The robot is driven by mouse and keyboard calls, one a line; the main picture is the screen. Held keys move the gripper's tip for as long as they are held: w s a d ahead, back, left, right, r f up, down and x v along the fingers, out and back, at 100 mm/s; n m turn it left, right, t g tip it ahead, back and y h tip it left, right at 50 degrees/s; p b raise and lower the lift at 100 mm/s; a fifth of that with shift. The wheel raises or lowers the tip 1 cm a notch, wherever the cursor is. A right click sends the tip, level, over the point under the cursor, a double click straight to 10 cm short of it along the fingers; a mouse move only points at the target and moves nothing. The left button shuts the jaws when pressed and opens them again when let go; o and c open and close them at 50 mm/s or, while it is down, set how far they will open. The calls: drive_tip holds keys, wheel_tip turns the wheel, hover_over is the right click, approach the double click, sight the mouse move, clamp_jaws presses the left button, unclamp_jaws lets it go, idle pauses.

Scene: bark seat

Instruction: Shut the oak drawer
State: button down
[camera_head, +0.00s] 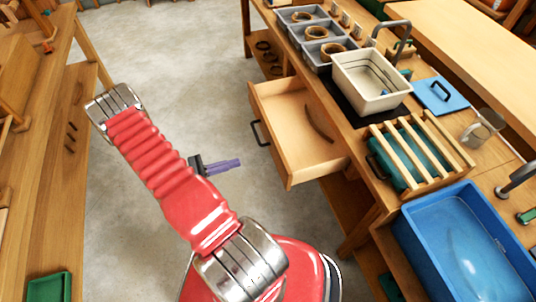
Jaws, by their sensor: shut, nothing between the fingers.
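The oak drawer (268,134) is pulled well out from the wooden bench on the right, its front panel facing left. A dark bar handle (258,133) sits on that front. A thin curved brown piece (319,124) lies inside the drawer. My gripper (238,163) has purple fingers, pressed together with nothing between them. In the picture it is left of and slightly below the handle, apart from the drawer front. My red arm partly hides the gripper's base. Its height relative to the drawer is hard to tell.
On the bench stand a cream basin (345,82), grey trays (296,29) with rings, a slatted rack (422,150) and a blue tub (450,215). Another wooden bench (30,150) runs along the left. Grey floor (190,70) between them is clear.

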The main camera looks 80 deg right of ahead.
sight(277, 151)
drive_tip(key=shift+s, duration=0.15)
drive_tip(key=x, duration=1.3)
drive_tip(key=shift+s+d, duration=0.25)
drive_tip(key=shift+d, duration=0.05)
